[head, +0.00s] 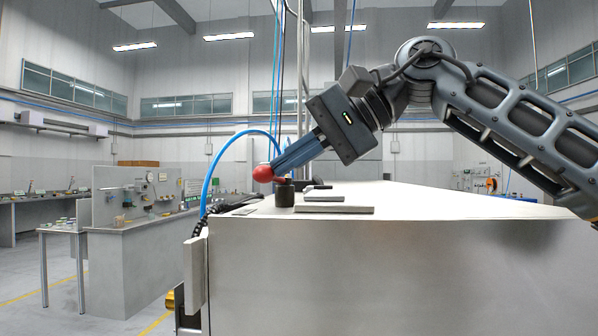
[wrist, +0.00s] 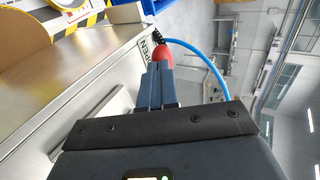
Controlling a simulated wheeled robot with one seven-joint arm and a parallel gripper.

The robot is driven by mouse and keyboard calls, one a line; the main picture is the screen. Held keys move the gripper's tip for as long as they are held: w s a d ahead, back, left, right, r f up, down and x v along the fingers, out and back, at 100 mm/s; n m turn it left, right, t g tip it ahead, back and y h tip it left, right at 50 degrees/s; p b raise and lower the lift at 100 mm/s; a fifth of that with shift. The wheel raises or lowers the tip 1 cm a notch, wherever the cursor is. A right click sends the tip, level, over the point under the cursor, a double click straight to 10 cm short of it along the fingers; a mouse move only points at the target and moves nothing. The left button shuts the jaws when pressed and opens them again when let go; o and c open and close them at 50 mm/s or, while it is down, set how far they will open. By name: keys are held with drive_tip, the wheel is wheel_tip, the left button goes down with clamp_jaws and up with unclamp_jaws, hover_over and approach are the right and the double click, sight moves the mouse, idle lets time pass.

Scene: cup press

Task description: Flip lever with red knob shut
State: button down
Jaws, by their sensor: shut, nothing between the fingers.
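The red knob (head: 263,173) is at the left end of the machine top in the head view, just at the tips of my gripper (head: 280,168). In the wrist view the red knob (wrist: 160,52) shows right beyond the closed fingers of my gripper (wrist: 158,68). The fingers are together with nothing between them. They seem to touch or nearly touch the knob; I cannot tell which. A dark round post (head: 285,194) stands below the fingers. The lever's arm is mostly hidden behind the fingers.
The metal machine top (head: 450,200) extends to the right, with flat grey plates (head: 335,209) near the post. A blue hose (head: 212,165) arches up behind the knob. A yellow-and-black striped part (wrist: 75,22) shows in the wrist view. Open floor lies to the left.

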drive_tip(key=shift+s+a+f+m+t+b, duration=0.2)
drive_tip(key=shift+a+f+m+t+b, duration=0.15)
drive_tip(key=shift+a+m+t+b, duration=0.65)
drive_tip(key=shift+a+r+m+t+h+b, duration=0.1)
drive_tip(key=shift+a+m+t+h+b, duration=0.4)
drive_tip(key=shift+m+t+b, duration=0.3)
drive_tip(key=shift+a+b, duration=0.3)
drive_tip(key=shift+a, duration=0.05)
drive_tip(key=shift+w+a+r, duration=0.15)
drive_tip(key=shift+w+a, duration=0.05)
drive_tip(key=shift+a, duration=0.35)
drive_tip(key=shift+w+a+r, duration=0.1)
drive_tip(key=shift+w+a, duration=0.05)
drive_tip(key=shift+a, duration=0.35)
drive_tip(key=shift+w+a+p, duration=0.35)
drive_tip(key=shift+a, duration=0.35)
drive_tip(key=shift+w+a+r+p, duration=0.1)
drive_tip(key=shift+w+a+p, duration=0.5)
drive_tip(key=shift+a, duration=0.3)
drive_tip(key=shift+w+a+p, duration=0.5)
drive_tip(key=shift+w+p, duration=0.05)
drive_tip(key=shift+w, duration=0.25)
drive_tip(key=shift+w+a+p, duration=0.5)
drive_tip(key=shift+w+p, duration=0.05)
drive_tip(key=shift+w, duration=0.3)
